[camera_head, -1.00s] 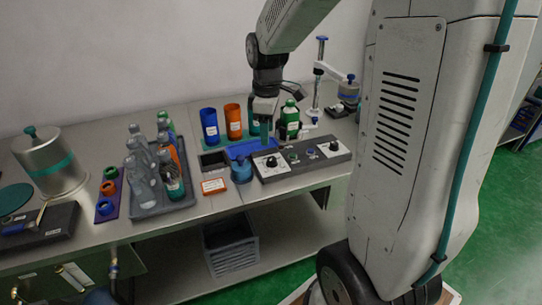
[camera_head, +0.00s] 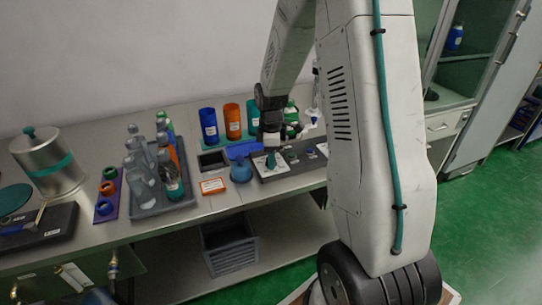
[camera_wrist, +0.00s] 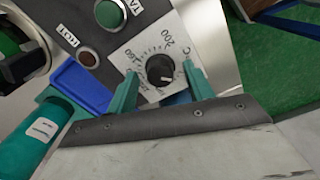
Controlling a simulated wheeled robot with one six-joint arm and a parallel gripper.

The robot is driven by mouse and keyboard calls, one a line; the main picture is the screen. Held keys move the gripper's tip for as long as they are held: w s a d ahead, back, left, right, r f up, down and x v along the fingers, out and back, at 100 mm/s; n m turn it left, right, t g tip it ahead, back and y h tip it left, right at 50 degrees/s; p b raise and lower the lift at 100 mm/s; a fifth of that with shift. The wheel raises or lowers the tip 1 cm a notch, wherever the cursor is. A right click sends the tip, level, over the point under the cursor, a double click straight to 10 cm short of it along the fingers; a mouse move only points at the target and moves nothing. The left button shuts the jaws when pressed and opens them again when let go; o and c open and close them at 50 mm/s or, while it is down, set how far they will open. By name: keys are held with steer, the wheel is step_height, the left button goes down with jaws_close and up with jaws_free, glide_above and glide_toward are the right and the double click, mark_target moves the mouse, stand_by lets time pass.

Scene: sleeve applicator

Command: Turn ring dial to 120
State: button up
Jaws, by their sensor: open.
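The ring dial is a black round knob (camera_wrist: 160,68) on a white plate printed with numbers, among them 200. A light pointer mark shows on the knob toward the lower side in the wrist view. The plate sits on a dark control panel (camera_head: 291,171), at its left end in the head view. My gripper (camera_wrist: 160,76) is open, with one teal finger on each side of the knob. Gaps show between the fingers and the knob. In the head view my gripper (camera_head: 271,161) is down over the left dial and hides most of it.
A green button (camera_wrist: 110,13) and a dark red button (camera_wrist: 88,57) sit beside the dial plate. Blue, orange and teal cups (camera_head: 233,121) stand behind.

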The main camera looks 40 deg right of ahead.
steer(key=c, duration=1)
steer(key=shift+m, duration=0.4)
steer(key=m, duration=0.3)
steer(key=shift+m, duration=0.4)
steer(key=m, duration=0.4)
steer(key=shift+m, duration=0.3)
steer(key=m, duration=0.3)
steer(key=shift+m, duration=0.3)
steer(key=m, duration=0.3)
steer(key=shift+m, duration=0.3)
steer(key=m, duration=0.6)
steer(key=shift+m, duration=0.4)
